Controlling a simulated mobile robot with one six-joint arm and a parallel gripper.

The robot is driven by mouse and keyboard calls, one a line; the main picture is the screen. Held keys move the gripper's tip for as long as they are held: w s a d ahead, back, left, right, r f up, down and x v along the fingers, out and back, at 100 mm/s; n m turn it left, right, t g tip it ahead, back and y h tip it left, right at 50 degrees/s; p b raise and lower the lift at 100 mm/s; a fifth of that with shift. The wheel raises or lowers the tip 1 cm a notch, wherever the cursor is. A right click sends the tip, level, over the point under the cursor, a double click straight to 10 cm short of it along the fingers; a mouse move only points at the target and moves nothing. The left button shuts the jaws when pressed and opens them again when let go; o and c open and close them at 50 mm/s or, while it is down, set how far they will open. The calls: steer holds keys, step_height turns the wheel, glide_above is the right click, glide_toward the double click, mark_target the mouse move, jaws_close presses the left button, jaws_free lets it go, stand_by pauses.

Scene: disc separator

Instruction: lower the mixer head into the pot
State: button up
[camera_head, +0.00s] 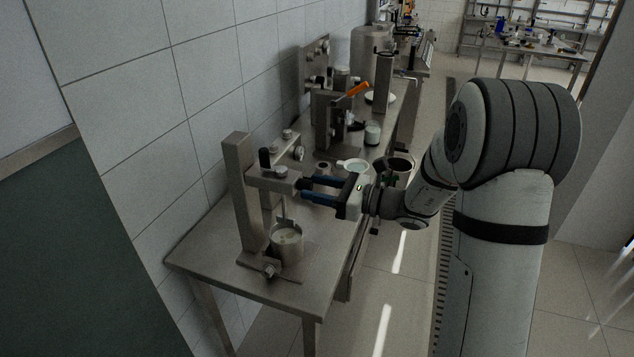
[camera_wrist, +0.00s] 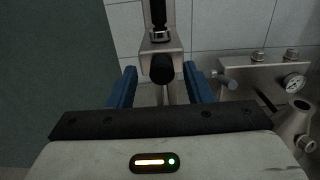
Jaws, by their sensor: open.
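The mixer stand's metal column (camera_head: 238,190) rises at the near end of the steel table. The mixer head (camera_head: 277,181) sticks out from it, with a black upright handle (camera_head: 265,158) on top. A thin shaft (camera_head: 284,207) hangs from the head over the pot (camera_head: 287,243), which stands on the stand's base. I cannot tell whether the shaft's lower end is inside the pot. My gripper (camera_head: 303,189) is open, its blue fingers at the head's front end. In the wrist view, a black knob (camera_wrist: 162,68) on the head (camera_wrist: 160,47) lies between the two fingers (camera_wrist: 161,84).
Behind the mixer are a pressure gauge (camera_head: 299,153), a white dish (camera_head: 353,165), a jar (camera_head: 372,133) and an orange-handled device (camera_head: 357,89). The gauge (camera_wrist: 293,82) also shows right of my fingers in the wrist view. A tiled wall borders the table's left side.

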steer(key=shift+w+a, duration=0.25)
steer(key=shift+a, duration=0.45)
jaws_close()
